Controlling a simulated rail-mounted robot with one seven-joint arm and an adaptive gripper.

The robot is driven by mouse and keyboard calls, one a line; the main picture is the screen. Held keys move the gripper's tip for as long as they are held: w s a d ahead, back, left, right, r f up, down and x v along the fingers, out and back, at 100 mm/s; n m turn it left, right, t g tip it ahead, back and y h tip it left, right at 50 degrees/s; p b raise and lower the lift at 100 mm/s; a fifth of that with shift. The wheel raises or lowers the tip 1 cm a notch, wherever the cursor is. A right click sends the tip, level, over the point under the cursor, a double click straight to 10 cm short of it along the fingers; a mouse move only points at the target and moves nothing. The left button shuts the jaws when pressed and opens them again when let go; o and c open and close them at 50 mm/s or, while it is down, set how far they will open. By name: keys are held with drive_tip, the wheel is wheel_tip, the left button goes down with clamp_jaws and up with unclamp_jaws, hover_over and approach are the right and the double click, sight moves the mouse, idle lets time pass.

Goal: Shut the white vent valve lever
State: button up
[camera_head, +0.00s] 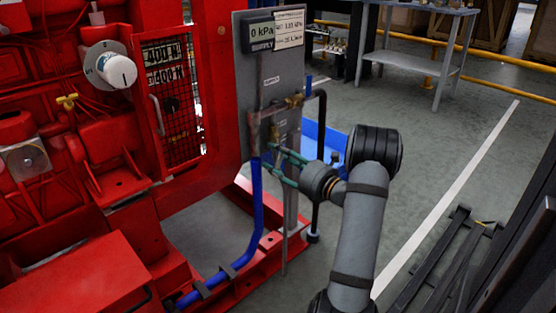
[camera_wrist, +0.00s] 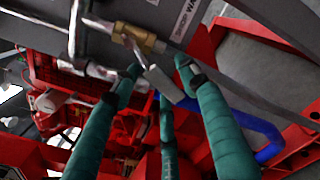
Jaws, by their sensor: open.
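In the wrist view a pale grey-white lever (camera_wrist: 165,85) sticks out from a brass valve (camera_wrist: 138,38) on the grey panel. The lever's flat end lies between my gripper's green fingers. My gripper (camera_wrist: 160,72) is open, with fingertips on both sides of the lever and a third finger below. Whether any finger touches it, I cannot tell. In the head view my gripper (camera_head: 282,163) reaches to the panel's lower pipework from the right. There the lever cannot be made out, and brass fittings (camera_head: 275,133) show just above the fingers.
The grey panel (camera_head: 252,100) carries a pressure display (camera_head: 261,33), a tag and pipes. A blue hose (camera_head: 256,205) runs down from it. Red pump machinery (camera_head: 80,170) fills the left. A blue bin (camera_head: 325,138) stands behind my wrist. Open floor (camera_head: 440,130) lies to the right.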

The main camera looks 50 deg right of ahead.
clamp_jaws()
idle(0.5)
idle(0.4)
